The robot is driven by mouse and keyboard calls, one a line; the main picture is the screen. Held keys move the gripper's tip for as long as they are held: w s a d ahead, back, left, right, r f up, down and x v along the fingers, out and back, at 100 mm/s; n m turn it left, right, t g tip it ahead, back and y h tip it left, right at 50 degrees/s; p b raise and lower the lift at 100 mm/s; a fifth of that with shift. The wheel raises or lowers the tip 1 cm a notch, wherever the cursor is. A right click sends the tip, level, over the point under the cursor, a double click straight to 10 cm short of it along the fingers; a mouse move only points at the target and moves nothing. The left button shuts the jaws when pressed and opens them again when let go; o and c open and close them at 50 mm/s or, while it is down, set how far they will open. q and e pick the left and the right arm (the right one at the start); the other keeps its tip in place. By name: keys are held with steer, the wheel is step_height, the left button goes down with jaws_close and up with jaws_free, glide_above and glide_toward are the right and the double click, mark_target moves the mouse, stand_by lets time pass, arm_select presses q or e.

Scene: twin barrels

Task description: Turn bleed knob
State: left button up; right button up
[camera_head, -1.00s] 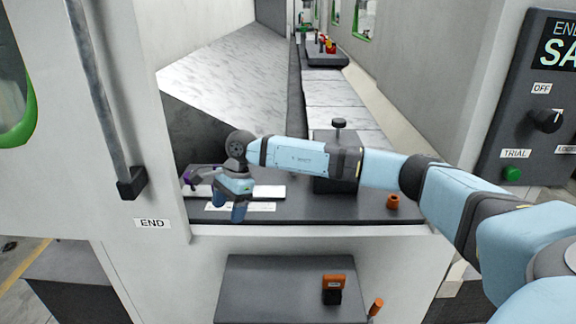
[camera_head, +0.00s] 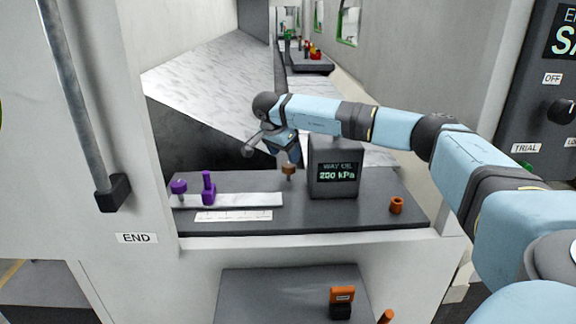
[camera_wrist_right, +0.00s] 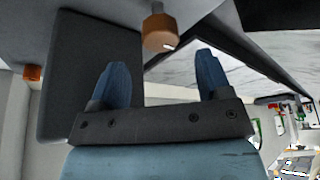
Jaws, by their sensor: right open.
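The likely bleed knob is a small brown-orange knob (camera_head: 289,170) standing on the dark bench just left of the gauge box (camera_head: 334,180), which reads 200 kPa. In the right wrist view, an orange faceted knob (camera_wrist_right: 159,31) on a pale stem is ahead of the fingertips, near the middle of the gap and not between them. My right gripper (camera_head: 283,154) is open and empty, just above and behind the brown-orange knob in the head view. Its two blue fingers (camera_wrist_right: 163,72) are spread apart in the wrist view. My left gripper does not show.
A second orange knob (camera_head: 396,205) stands at the bench's right. Two purple pieces, one round (camera_head: 178,187) and one upright (camera_head: 208,190), stand at the left by a pale strip (camera_head: 250,200). A lower shelf holds an orange-and-black item (camera_head: 341,300).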

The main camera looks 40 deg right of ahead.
mark_target(289, 165)
steer(key=x, duration=0.5)
steer(key=c, duration=0.9)
